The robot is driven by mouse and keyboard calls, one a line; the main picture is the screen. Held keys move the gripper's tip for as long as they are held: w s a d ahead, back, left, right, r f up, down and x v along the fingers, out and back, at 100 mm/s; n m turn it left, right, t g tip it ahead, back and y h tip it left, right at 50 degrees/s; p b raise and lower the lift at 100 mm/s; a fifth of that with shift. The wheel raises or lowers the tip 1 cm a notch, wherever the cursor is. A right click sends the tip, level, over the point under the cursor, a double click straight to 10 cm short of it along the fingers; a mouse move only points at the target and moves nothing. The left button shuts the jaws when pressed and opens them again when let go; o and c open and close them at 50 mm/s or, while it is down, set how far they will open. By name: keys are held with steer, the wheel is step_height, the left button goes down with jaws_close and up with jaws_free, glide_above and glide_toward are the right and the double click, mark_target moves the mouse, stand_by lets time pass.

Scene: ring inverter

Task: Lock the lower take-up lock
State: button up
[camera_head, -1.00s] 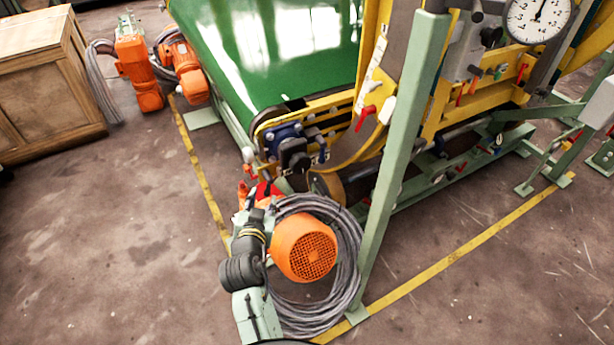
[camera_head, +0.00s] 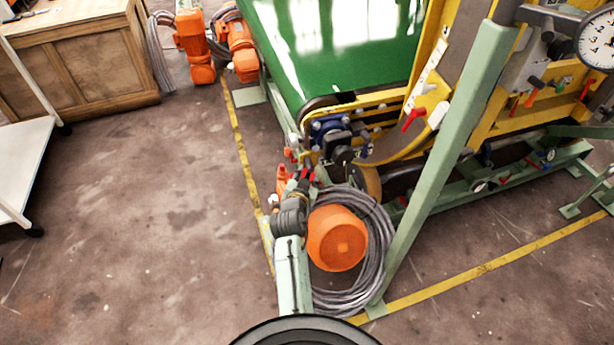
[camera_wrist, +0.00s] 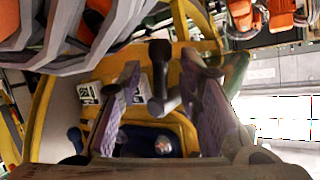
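In the wrist view, my gripper (camera_wrist: 166,84) is open, with a grey-purple finger pad on each side. A black-handled lever (camera_wrist: 160,66) with a grey lower part shows between the fingers; I see no clear grip on it. A yellow plate (camera_wrist: 183,126) with small white labels lies behind it. I cannot tell whether this lever is the lower take-up lock. In the head view, my arm reaches up from the bottom to the near corner of the green-belt conveyor (camera_head: 330,50), by a dark blue and black block (camera_head: 335,135). The gripper's contact there is too small to tell.
An orange motor (camera_head: 337,238) and a grey cable coil (camera_head: 378,265) show right beside my arm. A green post (camera_head: 450,150) slants up to the right. A red lever (camera_head: 413,117) is on the yellow frame. The floor at left is clear, up to a white cart (camera_head: 25,165).

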steer(key=shift+c, duration=0.4)
jaws_close()
